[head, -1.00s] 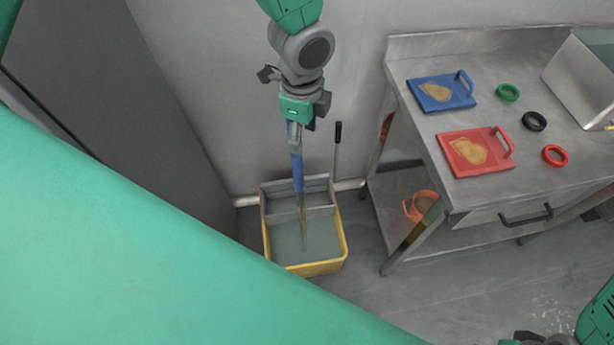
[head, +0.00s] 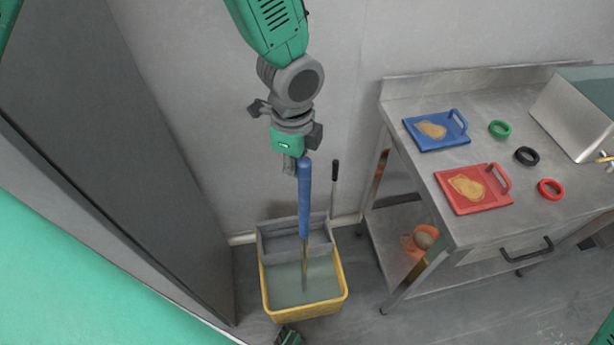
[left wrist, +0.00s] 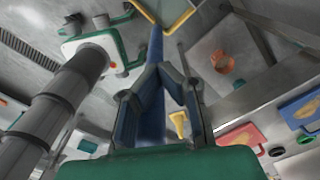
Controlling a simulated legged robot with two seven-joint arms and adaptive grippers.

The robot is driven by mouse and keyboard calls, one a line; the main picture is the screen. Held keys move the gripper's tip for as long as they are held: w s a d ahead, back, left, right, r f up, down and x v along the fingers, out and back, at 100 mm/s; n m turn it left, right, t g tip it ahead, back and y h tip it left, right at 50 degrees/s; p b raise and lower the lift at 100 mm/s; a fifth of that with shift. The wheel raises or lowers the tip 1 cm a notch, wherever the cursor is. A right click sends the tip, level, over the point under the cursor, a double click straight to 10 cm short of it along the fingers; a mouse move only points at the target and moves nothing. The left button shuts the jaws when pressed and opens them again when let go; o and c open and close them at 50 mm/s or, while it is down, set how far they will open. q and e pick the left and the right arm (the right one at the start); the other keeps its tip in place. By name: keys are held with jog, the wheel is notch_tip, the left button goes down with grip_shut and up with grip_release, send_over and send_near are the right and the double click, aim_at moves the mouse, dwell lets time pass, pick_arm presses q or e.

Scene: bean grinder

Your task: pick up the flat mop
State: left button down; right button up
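The flat mop (head: 304,205) stands nearly upright, its blue handle rising from a yellow bucket (head: 342,290). Its lower end is in the bucket's murky water, and the mop head cannot be made out. My left gripper (head: 291,166) is at the handle's upper end, just left of it in the head view. In the left wrist view the blue handle (left wrist: 155,48) runs up the middle behind my left gripper's fingers (left wrist: 160,85). The fingers look spread on either side of it; contact cannot be seen. My right gripper does not show.
A second thin handle with a dark grip (head: 335,172) stands behind the bucket by the wall. A steel table (head: 470,225) at right carries blue (head: 455,140) and red (head: 470,205) boards and coloured rings. A grey panel (head: 110,170) stands at left.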

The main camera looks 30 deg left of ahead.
pick_arm(q)
notch_tip(320, 180, up, 26)
jog(key=shift+a+p, duration=0.25)
jog(key=shift+p, duration=0.15)
jog(key=c, duration=0.6)
grip_release()
jog(key=shift+d, duration=0.25)
jog(key=shift+c, duration=0.2)
jog(key=shift+o, duration=0.9)
jog(key=shift+d, duration=0.3)
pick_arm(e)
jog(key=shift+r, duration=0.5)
pick_arm(q)
jog(key=shift+r, duration=0.1)
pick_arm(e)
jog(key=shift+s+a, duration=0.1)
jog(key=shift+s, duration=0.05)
